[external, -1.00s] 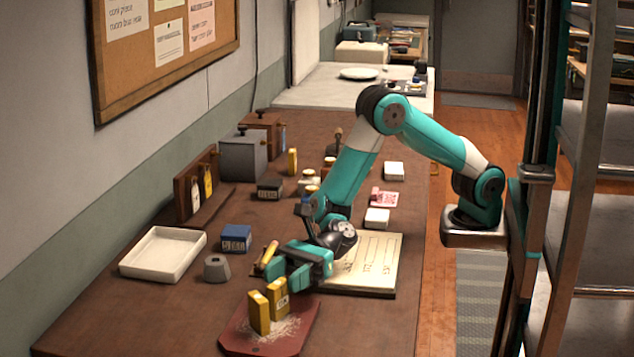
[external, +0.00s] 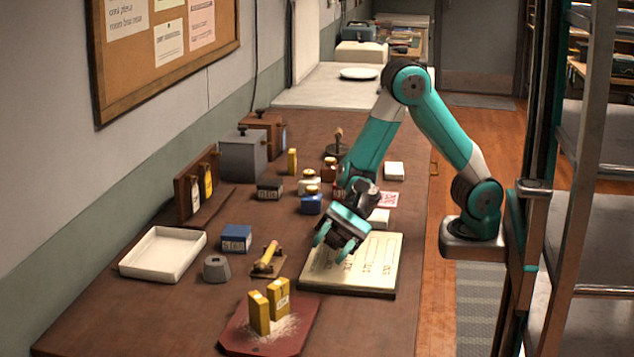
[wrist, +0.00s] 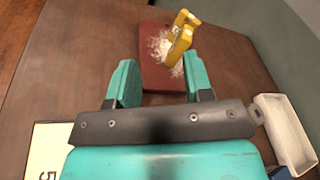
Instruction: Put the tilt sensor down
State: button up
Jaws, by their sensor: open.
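Two upright yellow blocks, a front one (external: 259,312) and a rear one (external: 279,298), stand close together on a dark red board (external: 240,343) strewn with pale crumbs. I cannot tell by any readable label which thing is the tilt sensor; it may be one of these blocks. My gripper (external: 334,247) is open and empty, above the left part of the sheet-topped board and apart from the blocks. In the wrist view, the yellow blocks (wrist: 181,42) and red board (wrist: 158,82) lie beyond the open fingers (wrist: 160,82).
The sheet-topped board (external: 380,279) lies below my gripper. A brass-coloured tool (external: 268,258), grey weight (external: 216,269), blue box (external: 236,237) and white tray (external: 150,272) are to the left. Small jars and boxes stand behind. Bare tabletop (external: 120,320) shows at the front left.

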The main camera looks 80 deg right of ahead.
jog(key=s+d+n+g+h, duration=0.1)
jog(key=s+d+n+h, duration=0.2)
jog(key=d+n, duration=0.2)
jog(key=s+d+n+g+h, duration=0.1)
jog(key=s+d+n+h, duration=0.1)
jog(key=d+n, duration=0.3)
jog(key=s+d+n+g+h, duration=0.1)
jog(key=s+d+n+h, duration=0.2)
jog(key=n, duration=0.4)
jog(key=shift+s+d+h, duration=0.15)
jog(key=shift+s+d, duration=0.2)
jog(key=shift+d, duration=0.25)
jog(key=shift+s+d+h, duration=0.15)
jog(key=shift+s+d, duration=0.2)
jog(key=shift+d, duration=0.2)
jog(key=s+d+n+h, duration=0.3)
jog(key=d+n, duration=0.1)
jog(key=d, duration=0.3)
jog(key=shift+s+d+f, duration=0.15)
jog(key=shift+s+f, duration=0.05)
jog(key=shift+s, duration=0.15)
